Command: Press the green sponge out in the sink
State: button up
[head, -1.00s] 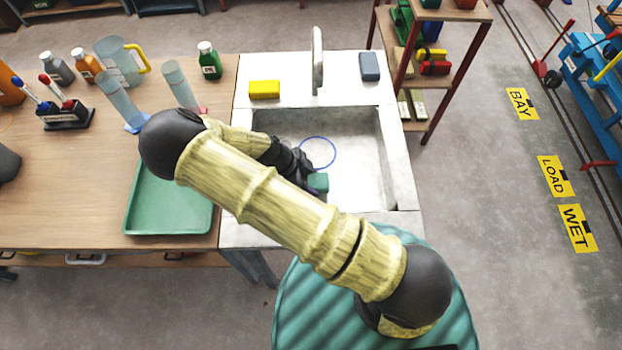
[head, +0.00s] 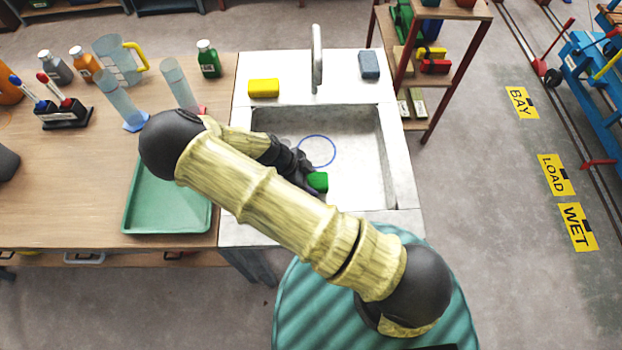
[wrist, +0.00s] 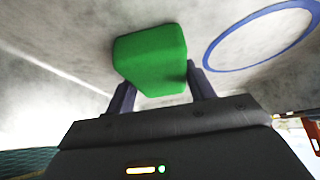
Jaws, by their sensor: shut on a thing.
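The green sponge (head: 318,182) is in the sink (head: 352,190), at the front of the basin, and it also shows in the wrist view (wrist: 151,58). My gripper (head: 306,178) is shut on the sponge, with one dark finger on each side of it in the wrist view (wrist: 160,92). A blue ring (head: 317,151) is marked on the basin floor behind the sponge; the sponge is outside it. My arm hides the front left part of the basin. I cannot tell whether the sponge touches the basin floor.
A yellow sponge (head: 264,88) and a blue-grey sponge (head: 369,66) lie on the sink's back ledge, with the tap (head: 317,55) between them. A green tray (head: 165,212) and glassware stand on the bench at left. The basin's right side is clear.

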aim_at(311, 180)
dwell(0.4)
jog(key=shift+r+p, duration=2.7)
jog(key=shift+r, duration=0.8)
jog(key=shift+w, duration=0.1)
